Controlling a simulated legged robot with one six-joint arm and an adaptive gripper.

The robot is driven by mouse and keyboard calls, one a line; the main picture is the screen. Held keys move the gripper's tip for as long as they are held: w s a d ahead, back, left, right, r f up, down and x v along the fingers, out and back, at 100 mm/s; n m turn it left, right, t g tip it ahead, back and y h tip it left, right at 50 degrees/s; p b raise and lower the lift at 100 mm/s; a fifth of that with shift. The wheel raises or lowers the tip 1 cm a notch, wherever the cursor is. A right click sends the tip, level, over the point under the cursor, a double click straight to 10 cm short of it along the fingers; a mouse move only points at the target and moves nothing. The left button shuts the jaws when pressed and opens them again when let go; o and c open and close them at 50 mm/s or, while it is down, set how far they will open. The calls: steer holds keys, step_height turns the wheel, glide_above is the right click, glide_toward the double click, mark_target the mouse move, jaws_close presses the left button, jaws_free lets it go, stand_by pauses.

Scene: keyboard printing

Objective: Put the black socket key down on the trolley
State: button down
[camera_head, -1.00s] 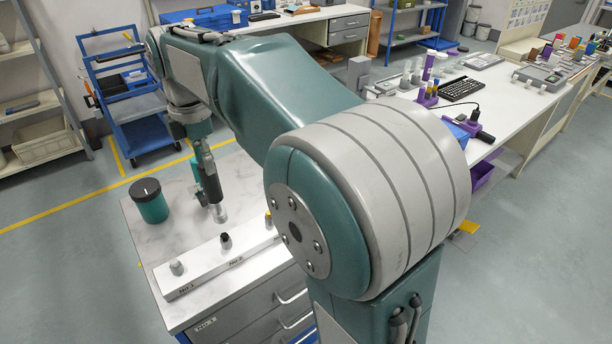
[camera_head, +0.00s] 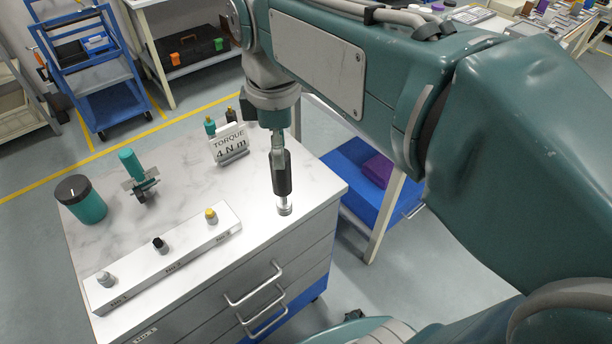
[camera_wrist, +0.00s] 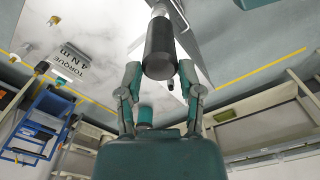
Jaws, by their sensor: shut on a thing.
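The black socket key (camera_head: 282,172) hangs upright from my gripper (camera_head: 278,142), its silver socket end pointing down. It is at the right front part of the trolley's marble-look top (camera_head: 200,168), near the edge. I cannot tell whether its tip touches the top. In the wrist view the key's black body (camera_wrist: 159,50) is between the two fingers of my gripper (camera_wrist: 160,82), which is shut on it.
A white rack (camera_head: 180,255) with grey, black and yellow-topped pieces lies along the front. A green-black canister (camera_head: 85,203), a teal-handled tool (camera_head: 135,172) and a torque sign (camera_head: 230,143) stand on the top. A blue bin (camera_head: 362,180) is beyond the right edge.

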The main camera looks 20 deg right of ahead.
steer(key=w+d+f, duration=0.2)
steer(key=w+f, duration=0.4)
steer(key=w+d+f, duration=0.3)
steer(key=w+f, duration=0.4)
steer(key=shift+d, duration=0.35)
steer(key=shift+w+f, duration=0.1)
steer(key=shift+c, duration=1.3)
jaws_free()
steer(key=shift+d, duration=0.1)
